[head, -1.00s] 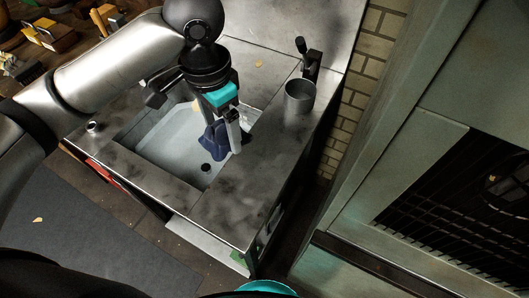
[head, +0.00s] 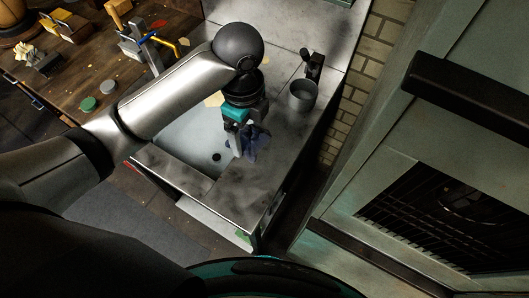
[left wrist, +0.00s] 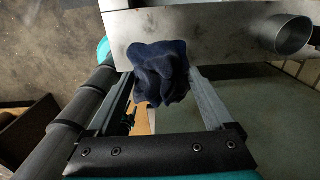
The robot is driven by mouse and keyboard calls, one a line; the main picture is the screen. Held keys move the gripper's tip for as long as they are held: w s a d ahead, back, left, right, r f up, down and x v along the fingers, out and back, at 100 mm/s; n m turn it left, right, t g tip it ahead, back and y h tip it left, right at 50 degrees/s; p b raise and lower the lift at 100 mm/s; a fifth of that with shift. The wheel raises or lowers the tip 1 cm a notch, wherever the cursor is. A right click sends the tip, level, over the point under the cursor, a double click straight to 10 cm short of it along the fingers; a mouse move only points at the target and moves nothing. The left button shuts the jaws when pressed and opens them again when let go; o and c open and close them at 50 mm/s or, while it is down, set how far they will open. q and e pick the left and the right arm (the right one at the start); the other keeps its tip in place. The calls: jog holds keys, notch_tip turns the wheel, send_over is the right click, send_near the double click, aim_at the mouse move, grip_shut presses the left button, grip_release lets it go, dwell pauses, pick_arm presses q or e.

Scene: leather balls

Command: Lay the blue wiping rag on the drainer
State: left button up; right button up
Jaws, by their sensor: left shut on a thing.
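The dark blue wiping rag (head: 257,144) hangs crumpled from my left gripper (head: 246,143), which is shut on it. In the left wrist view the bunched rag (left wrist: 160,70) sits between the fingers of the gripper (left wrist: 158,82). The drainer (head: 240,190) is the flat, stained metal top to the right of the sink basin. The rag is over the drainer's left part, beside the basin edge. I cannot tell whether its lower end touches the metal. My right gripper is not in view.
The sink basin (head: 185,145) lies left of the gripper. A grey metal cup (head: 302,96) stands behind and to the right of the rag, near a black tap (head: 313,66). A brick wall (head: 350,95) and a greenish cabinet are to the right. The drainer's front is clear.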

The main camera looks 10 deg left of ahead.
pick_arm(q)
jog(key=b, duration=0.2)
send_over(252, 177)
notch_tip(252, 177, down, 16)
jog(key=shift+w+r, duration=0.1)
jog(key=shift+r, duration=0.1)
jog(key=shift+f+b, duration=0.55)
jog(key=shift+f, duration=1.6)
jog(key=shift+f, duration=0.2)
jog(key=o, duration=1.1)
jog(key=shift+r, duration=0.1)
notch_tip(252, 177, up, 12)
jog(key=p, duration=0.2)
jog(key=shift+r, duration=0.1)
